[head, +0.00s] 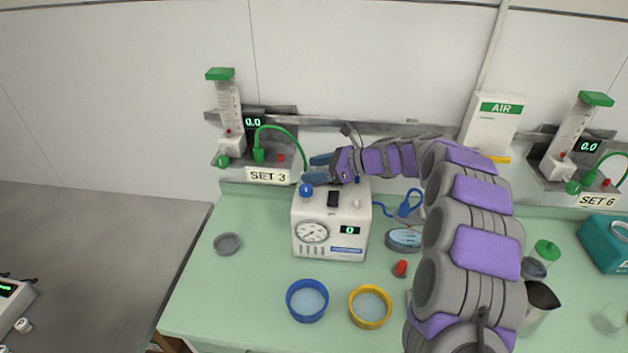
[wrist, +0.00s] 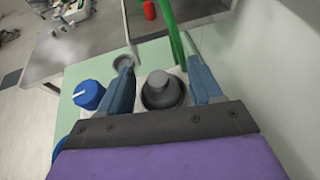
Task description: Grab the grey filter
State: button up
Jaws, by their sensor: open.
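The grey filter (head: 227,243), a small round grey ring or dish, lies flat on the green table left of the white machine. In the wrist view it shows as a grey ring (wrist: 122,61) beyond the left fingertip, partly hidden by it. My gripper (head: 315,168) is open above the machine's top, apart from the filter. In the wrist view my gripper (wrist: 160,68) has a dark grey round knob (wrist: 161,92) between its spread fingers; whether they touch it I cannot tell.
The white machine (head: 330,230) with a gauge and blue knob (head: 306,190) stands under my gripper. A blue ring (head: 307,300), yellow ring (head: 370,307) and red cap (head: 400,268) lie in front. A green hose (head: 285,131) hangs close behind. The table's left front is clear.

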jog(key=shift+a, duration=0.3)
jog(key=shift+f, duration=0.1)
jog(key=c, duration=1.1)
